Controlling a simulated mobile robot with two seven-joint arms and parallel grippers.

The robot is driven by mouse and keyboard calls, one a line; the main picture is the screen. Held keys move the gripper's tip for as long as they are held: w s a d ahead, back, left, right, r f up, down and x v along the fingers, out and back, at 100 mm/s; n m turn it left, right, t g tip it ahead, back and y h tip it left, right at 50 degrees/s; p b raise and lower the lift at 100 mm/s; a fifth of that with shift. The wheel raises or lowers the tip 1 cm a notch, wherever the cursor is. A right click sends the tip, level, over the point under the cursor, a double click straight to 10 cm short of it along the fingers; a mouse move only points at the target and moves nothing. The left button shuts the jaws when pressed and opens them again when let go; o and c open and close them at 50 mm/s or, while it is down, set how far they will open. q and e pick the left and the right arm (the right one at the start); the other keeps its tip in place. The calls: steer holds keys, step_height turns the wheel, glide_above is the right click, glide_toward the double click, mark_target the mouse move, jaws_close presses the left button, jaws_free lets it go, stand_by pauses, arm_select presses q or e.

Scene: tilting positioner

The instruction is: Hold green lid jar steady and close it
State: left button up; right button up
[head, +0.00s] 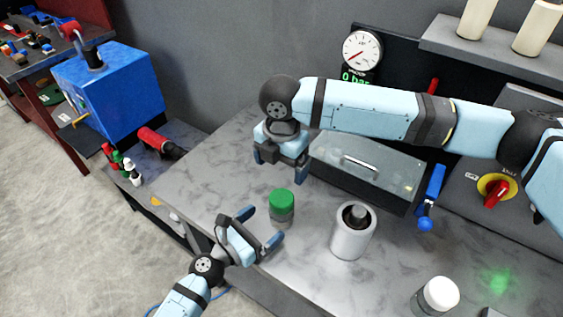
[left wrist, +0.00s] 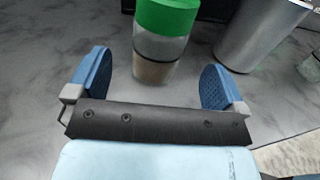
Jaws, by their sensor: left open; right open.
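The jar with the green lid (head: 281,201) stands upright on the grey table, and the lid sits on top of its clear body. In the left wrist view the jar (left wrist: 160,52) shows brownish contents in its lower part. My left gripper (head: 261,228) is open just in front of the jar; in the left wrist view its two blue fingers (left wrist: 157,82) are apart with the jar beyond and between them. My right gripper (head: 279,170) is open above and behind the jar, fingers pointing down, not touching it. Whether the lid is tight cannot be told.
A metal cylinder (head: 352,232) with a dark inside stands right of the jar. A white-lidded jar (head: 436,296) is at the front right. A grey box with a clear lid (head: 367,172) lies behind. A blue-handled lever (head: 430,195) stands at right. Table left of the jar is clear.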

arm_select(q)
steer(key=b+v, duration=0.1)
steer(key=v, duration=0.5)
steer(key=shift+s+a, duration=0.25)
steer(key=shift+a, duration=0.05)
arm_select(e)
steer(key=shift+f, duration=0.85)
arm_select(q)
steer(key=shift+s+a, duration=0.45)
arm_select(e)
steer(key=shift+f, duration=0.1)
